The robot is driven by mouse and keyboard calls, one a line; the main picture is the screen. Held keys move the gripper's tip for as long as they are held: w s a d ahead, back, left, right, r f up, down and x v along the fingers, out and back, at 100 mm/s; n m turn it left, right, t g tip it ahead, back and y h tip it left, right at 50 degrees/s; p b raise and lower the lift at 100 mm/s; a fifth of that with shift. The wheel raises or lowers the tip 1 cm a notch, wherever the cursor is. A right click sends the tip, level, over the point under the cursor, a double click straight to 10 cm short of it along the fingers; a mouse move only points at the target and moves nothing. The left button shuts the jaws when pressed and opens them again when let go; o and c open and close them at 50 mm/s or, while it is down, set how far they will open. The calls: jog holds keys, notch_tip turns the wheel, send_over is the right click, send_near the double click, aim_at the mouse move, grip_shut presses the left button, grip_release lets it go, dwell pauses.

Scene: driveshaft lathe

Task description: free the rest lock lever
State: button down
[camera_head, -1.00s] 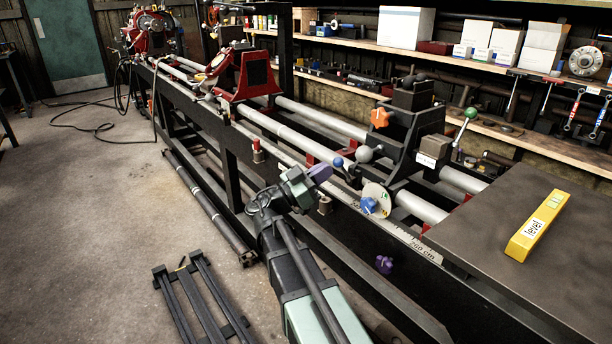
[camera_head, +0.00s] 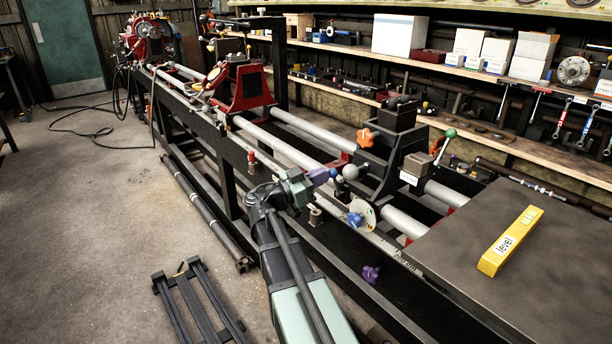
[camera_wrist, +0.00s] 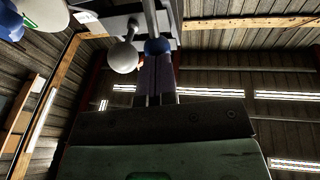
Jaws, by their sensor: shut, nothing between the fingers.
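My gripper (camera_head: 318,177), with purple fingers, is shut and empty at the near side of the black tool rest (camera_head: 383,160). A blue ball knob (camera_head: 333,172) is just beyond its fingertips, and a grey ball (camera_head: 350,171) is beside it. In the wrist view the fingers (camera_wrist: 155,76) point up at the blue ball (camera_wrist: 158,46); I cannot tell whether they touch. The grey ball (camera_wrist: 124,57) is left of them. A green-tipped lever (camera_head: 450,134) stands at the rest's far right. I cannot tell which is the rest lock lever.
An orange star knob (camera_head: 366,137) is on the rest. A round plate (camera_head: 362,213) with a blue knob (camera_head: 355,219) is close right of my gripper. A purple knob (camera_head: 371,274) is lower on the frame. A yellow level (camera_head: 510,240) lies on the dark table (camera_head: 450,260).

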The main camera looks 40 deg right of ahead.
jog(key=b+v, duration=0.2)
jog(key=v, duration=1.2)
jog(key=shift+r, duration=0.35)
jog(key=shift+a, duration=0.1)
